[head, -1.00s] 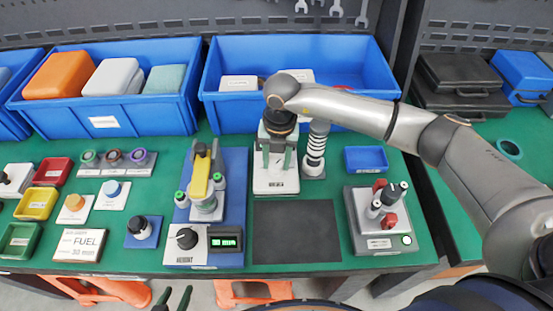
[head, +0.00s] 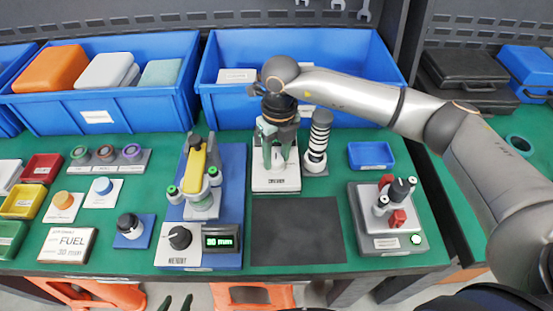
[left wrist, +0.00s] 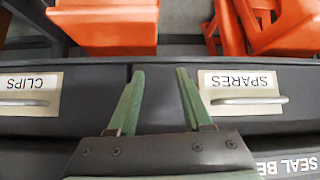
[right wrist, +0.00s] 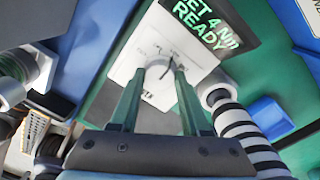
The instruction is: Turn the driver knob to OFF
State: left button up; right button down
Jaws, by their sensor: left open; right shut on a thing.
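The driver unit (head: 276,184) is a white box with a label on its front, standing behind the dark mat. My right gripper (head: 275,164) points down over it. In the right wrist view, the fingers (right wrist: 158,80) are shut on the round pale driver knob (right wrist: 158,70) on the unit's white face. A dark pointer line shows by the knob; the dial lettering is too small to read. A dark display (right wrist: 208,30) beside it reads "4 Nm READY". My left gripper (left wrist: 158,75) is open and empty in front of the drawers; its tips (head: 176,303) show at the bottom of the head view.
A black-and-white striped cylinder (head: 317,140) stands close to the right gripper. A tester with a black knob (head: 180,237) and green display is at left. A grey fixture (head: 390,220) with red parts is at right. Blue bins (head: 215,105) stand behind. The dark mat (head: 297,232) is clear.

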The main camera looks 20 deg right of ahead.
jog(key=shift+f+n, duration=0.1)
jog(key=shift+n, duration=0.4)
jog(key=shift+n+b, duration=0.8)
jog(key=shift+n, duration=0.1)
jog(key=n+b, duration=0.1)
jog(key=n, duration=0.2)
jog(key=shift+b, duration=0.35)
pick_arm(q)
jog(key=shift+w+d+f+m+h+b, duration=0.2)
jog(key=shift+w+d+f, duration=0.15)
jog(key=shift+d+f, duration=0.3)
jog(key=shift+w+d+f+m+h+b, duration=0.15)
jog(key=shift+w+d+f, duration=0.25)
jog(key=shift+d, duration=0.4)
pick_arm(e)
jog(key=shift+n, duration=1)
pick_arm(q)
jog(key=shift+w+r, duration=0.1)
jog(key=shift+w, duration=0.05)
pick_arm(e)
jog(key=shift+c, duration=2.3)
grip_release()
jog(key=shift+o, duration=0.4)
jog(key=shift+r, duration=0.2)
